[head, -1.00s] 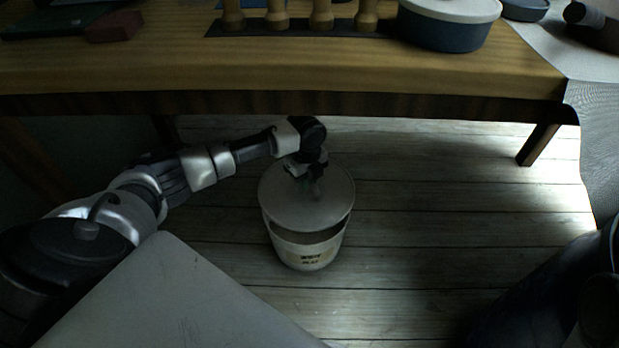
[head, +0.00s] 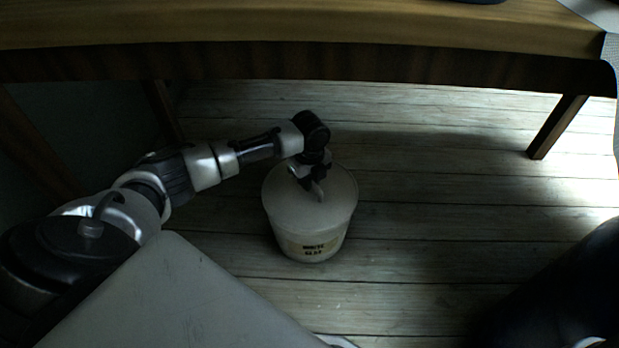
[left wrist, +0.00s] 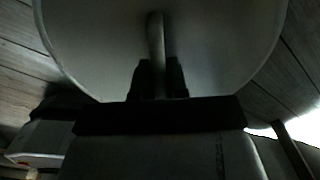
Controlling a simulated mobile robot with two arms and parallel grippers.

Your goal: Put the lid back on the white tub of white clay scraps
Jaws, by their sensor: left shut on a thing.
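The white tub (head: 312,243) stands upright on the plank floor, with a label on its front. The round white lid (head: 335,205) lies over the tub's mouth, and no gap shows between lid and rim from the head view. My left gripper (head: 317,190) is above the lid and shut on its handle. In the left wrist view the gripper (left wrist: 158,85) pinches the upright handle of the lid (left wrist: 215,45), which fills the upper middle. The clay scraps are hidden. My right gripper is not in view.
A wooden table (head: 300,65) runs across the back above the floor, with a leg (head: 557,127) at the right. The plank floor (head: 430,200) right of the tub is clear.

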